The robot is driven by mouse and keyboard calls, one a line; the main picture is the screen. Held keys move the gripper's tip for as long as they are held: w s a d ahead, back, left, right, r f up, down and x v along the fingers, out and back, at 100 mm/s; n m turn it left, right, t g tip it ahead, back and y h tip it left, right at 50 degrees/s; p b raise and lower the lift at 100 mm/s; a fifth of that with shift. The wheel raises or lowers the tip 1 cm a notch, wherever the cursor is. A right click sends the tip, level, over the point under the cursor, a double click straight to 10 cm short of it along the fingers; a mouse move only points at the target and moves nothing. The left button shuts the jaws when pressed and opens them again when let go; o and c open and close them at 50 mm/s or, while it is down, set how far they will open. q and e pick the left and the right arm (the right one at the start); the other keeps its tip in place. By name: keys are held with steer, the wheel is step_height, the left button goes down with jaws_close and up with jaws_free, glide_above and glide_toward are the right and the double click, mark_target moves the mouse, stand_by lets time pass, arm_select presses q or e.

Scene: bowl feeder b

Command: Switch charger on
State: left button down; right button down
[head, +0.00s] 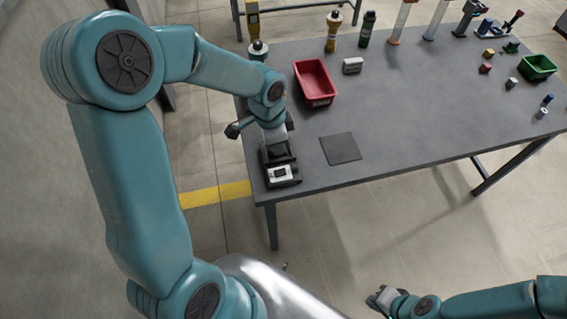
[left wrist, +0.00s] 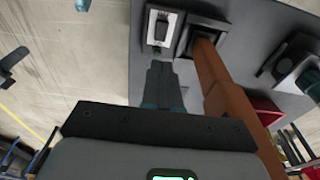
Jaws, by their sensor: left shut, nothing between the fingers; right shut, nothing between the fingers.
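The black charger (head: 283,182) stands at the near left corner of the grey table. A white panel with a dark switch (head: 281,173) is on its near end. The panel also shows in the left wrist view (left wrist: 152,40), with the dark switch (left wrist: 161,30) on it. My left gripper (left wrist: 161,68) is shut and empty, with its fingertips close to the panel. I cannot tell whether they touch it. In the head view my left wrist hides part of the charger's far end. My right gripper (head: 378,300) is shut and empty, low over the floor in front of the table.
A red bin (head: 301,78), a grey block (head: 352,65) and a dark square mat (head: 340,148) are on the table. Bottles stand along the back. The table's near middle is clear.

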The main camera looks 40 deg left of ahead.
mark_target(284, 172)
arm_select(q)
steer(key=f, duration=0.7)
steer(key=w+d+f, duration=0.1)
steer(key=f, duration=0.2)
steer(key=shift+f, duration=0.2)
steer(key=shift+f+b, duration=0.55)
steer(key=shift+b, duration=0.1)
steer(key=shift+s+d+r, duration=0.15)
steer(key=shift+r, duration=0.1)
steer(key=shift+f, duration=0.1)
